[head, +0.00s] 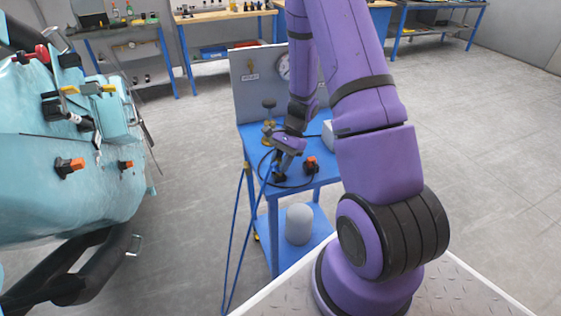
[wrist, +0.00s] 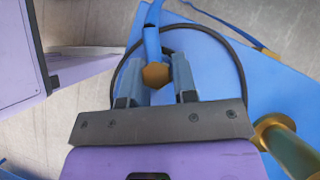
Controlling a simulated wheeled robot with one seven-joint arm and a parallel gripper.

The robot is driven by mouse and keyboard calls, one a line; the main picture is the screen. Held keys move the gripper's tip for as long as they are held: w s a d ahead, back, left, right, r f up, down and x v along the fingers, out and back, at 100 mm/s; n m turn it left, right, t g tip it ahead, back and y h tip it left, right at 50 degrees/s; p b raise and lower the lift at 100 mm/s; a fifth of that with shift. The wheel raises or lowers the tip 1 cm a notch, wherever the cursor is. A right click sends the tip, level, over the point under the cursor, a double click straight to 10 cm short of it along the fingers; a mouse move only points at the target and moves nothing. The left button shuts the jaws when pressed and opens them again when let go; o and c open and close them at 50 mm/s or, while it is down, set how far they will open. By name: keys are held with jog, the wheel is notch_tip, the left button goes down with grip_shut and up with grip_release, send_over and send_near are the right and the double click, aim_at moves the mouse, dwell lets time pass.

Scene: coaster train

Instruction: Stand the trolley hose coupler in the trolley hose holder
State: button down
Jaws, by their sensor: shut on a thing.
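My gripper (head: 280,172) is low over the top of the blue trolley (head: 257,139) in the head view. In the wrist view its two fingers (wrist: 158,88) are shut on the trolley hose coupler, a brass hexagonal end (wrist: 156,75) on a blue hose (wrist: 152,38). In the head view the coupler is too small and hidden to make out. A small black fitting with an orange top (head: 311,165) stands on the trolley, right of my gripper. I cannot tell which part is the trolley hose holder; it may be hidden by my gripper.
A brass valve (head: 268,126) stands behind my gripper, before a grey panel (head: 245,92) with a gauge (head: 284,68). A dark hose loop lies on the trolley top. A grey cylinder (head: 299,224) is on the lower shelf. A teal machine (head: 60,190) fills the left.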

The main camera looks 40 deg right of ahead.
jog(key=shift+f, duration=0.2)
jog(key=c, duration=0.8)
grip_release()
jog(key=v, duration=1.1)
jog(key=shift+f, duration=0.1)
